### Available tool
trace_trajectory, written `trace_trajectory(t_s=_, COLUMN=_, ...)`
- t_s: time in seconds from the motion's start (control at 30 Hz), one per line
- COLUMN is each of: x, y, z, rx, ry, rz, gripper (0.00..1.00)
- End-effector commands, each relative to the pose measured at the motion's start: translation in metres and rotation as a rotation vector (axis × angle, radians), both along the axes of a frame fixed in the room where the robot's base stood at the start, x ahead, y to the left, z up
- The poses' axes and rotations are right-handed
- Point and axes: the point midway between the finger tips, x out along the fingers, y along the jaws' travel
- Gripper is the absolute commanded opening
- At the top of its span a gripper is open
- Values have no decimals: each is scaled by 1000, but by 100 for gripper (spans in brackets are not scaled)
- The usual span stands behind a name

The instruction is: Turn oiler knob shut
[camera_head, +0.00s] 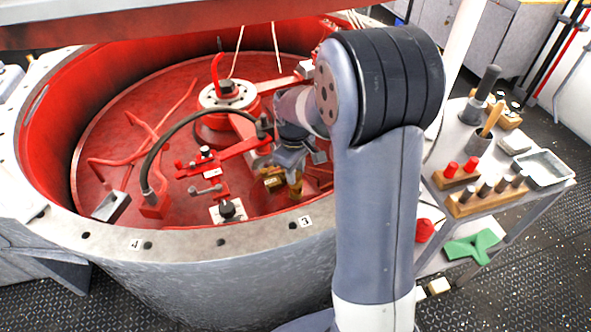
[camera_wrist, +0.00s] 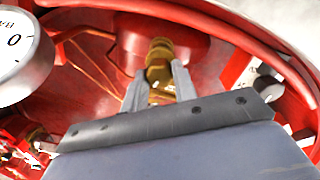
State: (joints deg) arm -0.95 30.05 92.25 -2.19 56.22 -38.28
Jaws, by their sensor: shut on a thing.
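The oiler knob (camera_wrist: 160,68) is a brass, stepped piece in the upper middle of the wrist view. My gripper (camera_wrist: 158,88) is shut on it, with one grey finger on each side. In the head view my gripper (camera_head: 291,166) reaches down inside the red round pit, close to brass fittings (camera_head: 274,182). The fingertips and the knob are mostly hidden there by my wrist. I cannot tell how far the knob is turned.
A white dial gauge (camera_wrist: 22,55) is at the left of the wrist view. A black hose (camera_head: 185,126) arches beside my gripper over red linkage arms. The pit's grey rim (camera_head: 265,236) runs in front. A side cart holds tools and a green piece (camera_head: 473,246).

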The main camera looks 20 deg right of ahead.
Motion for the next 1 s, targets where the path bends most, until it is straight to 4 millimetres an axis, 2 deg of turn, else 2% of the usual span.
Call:
trace_trajectory(t_s=0.37, x=0, y=0, z=1, rx=0, ry=0, rz=-136, gripper=4)
trace_trajectory(t_s=1.0, x=1, y=0, z=1, rx=0, ry=-1, rz=-723, gripper=4)
